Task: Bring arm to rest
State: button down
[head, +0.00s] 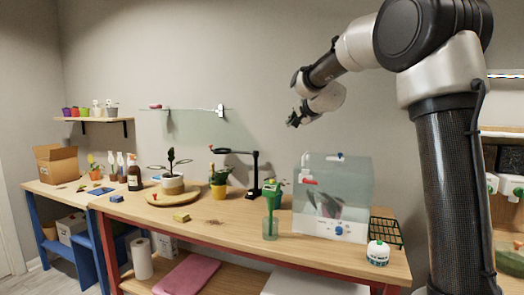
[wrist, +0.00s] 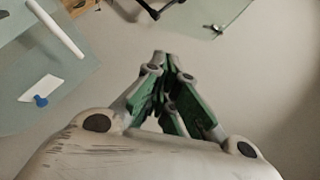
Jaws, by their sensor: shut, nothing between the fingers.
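My gripper (head: 293,121) is raised in the air above the right part of the wooden workbench (head: 222,236), in front of the bare wall. In the wrist view my gripper (wrist: 160,58) shows its green-sided fingers drawn together at the tips, with nothing between them. It touches nothing in either view. My arm reaches in from the right side of the head view, bent at the elbow.
A glass shelf (head: 185,109) hangs on the wall. The air around my gripper is free.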

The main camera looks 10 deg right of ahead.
jog(key=s+f+n+g, duration=0.6)
jog(key=s+f, duration=0.6)
jog(key=f, duration=0.1)
jog(key=s+d+f+n+g, duration=0.1)
jog(key=s+f+n, duration=0.1)
jog(key=s, duration=1)
jog(key=s+d+f+n+g+h, duration=0.1)
jog(key=s+d+n, duration=0.1)
jog(key=s, duration=1.1)
jog(key=s+d+f+n+g, duration=0.1)
jog(key=s+f+n, duration=0.1)
jog(key=s, duration=1.1)
jog(key=shift+d+f+g, duration=0.3)
jog(key=shift+d+f, duration=0.05)
